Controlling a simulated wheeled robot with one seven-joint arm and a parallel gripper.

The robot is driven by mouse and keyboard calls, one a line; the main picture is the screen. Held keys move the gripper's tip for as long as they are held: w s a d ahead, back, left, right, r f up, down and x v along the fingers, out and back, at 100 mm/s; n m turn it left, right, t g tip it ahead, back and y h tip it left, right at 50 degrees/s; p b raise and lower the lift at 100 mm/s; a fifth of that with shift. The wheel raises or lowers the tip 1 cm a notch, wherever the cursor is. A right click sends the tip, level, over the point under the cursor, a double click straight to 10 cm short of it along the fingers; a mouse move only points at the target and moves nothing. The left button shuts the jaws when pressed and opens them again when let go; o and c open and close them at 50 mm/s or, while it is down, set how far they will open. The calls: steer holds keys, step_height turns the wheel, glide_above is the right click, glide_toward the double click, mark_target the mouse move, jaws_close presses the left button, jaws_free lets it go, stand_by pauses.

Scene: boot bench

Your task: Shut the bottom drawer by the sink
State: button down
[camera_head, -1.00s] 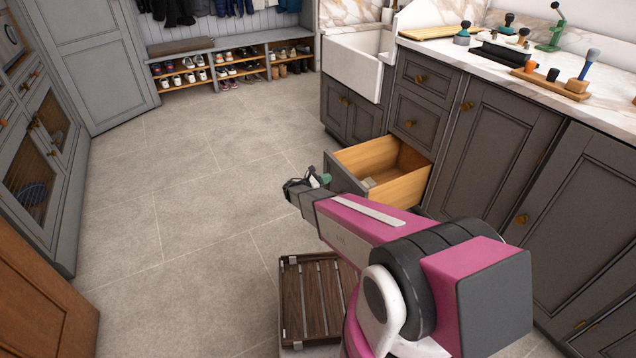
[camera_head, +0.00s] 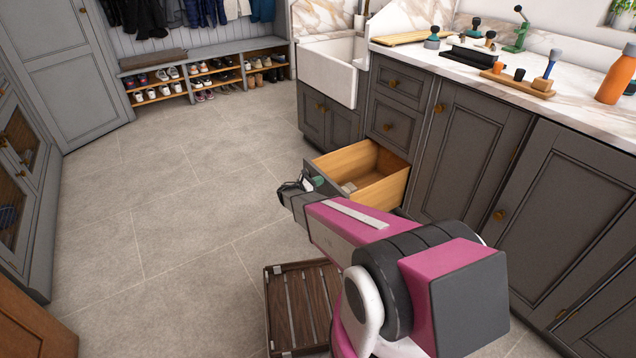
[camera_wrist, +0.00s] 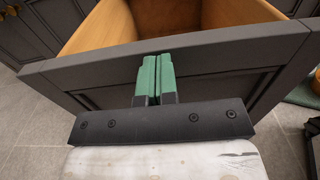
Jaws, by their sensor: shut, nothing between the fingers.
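The bottom drawer (camera_head: 368,172) beside the sink (camera_head: 334,68) is pulled out, its light wood inside showing and a small pale item lying in it. In the wrist view the drawer's dark grey front (camera_wrist: 220,62) spans the picture, with the open box behind it. My gripper (camera_head: 300,185) is at the outside of that front. Its green fingers (camera_wrist: 155,78) are together with nothing between them, their tips close to the top edge of the front. I cannot tell whether they touch it. The drawer's knob is hidden.
A brown slatted wooden tray or crate (camera_head: 303,306) is on the floor beside my arm. Closed grey cabinets (camera_head: 465,150) run along the right under a marble counter with tools and an orange bottle (camera_head: 616,74). A shoe bench (camera_head: 205,76) stands at the back. The floor at left is clear.

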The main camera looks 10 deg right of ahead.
steer(key=x, duration=3.7)
steer(key=shift+s, duration=0.1)
steer(key=v, duration=1.3)
steer(key=s+d+f, duration=0.2)
steer(key=s+d, duration=0.1)
steer(key=s, duration=0.5)
steer(key=x, duration=1.3)
steer(key=shift+d+f, duration=0.15)
steer(key=shift+f, duration=0.05)
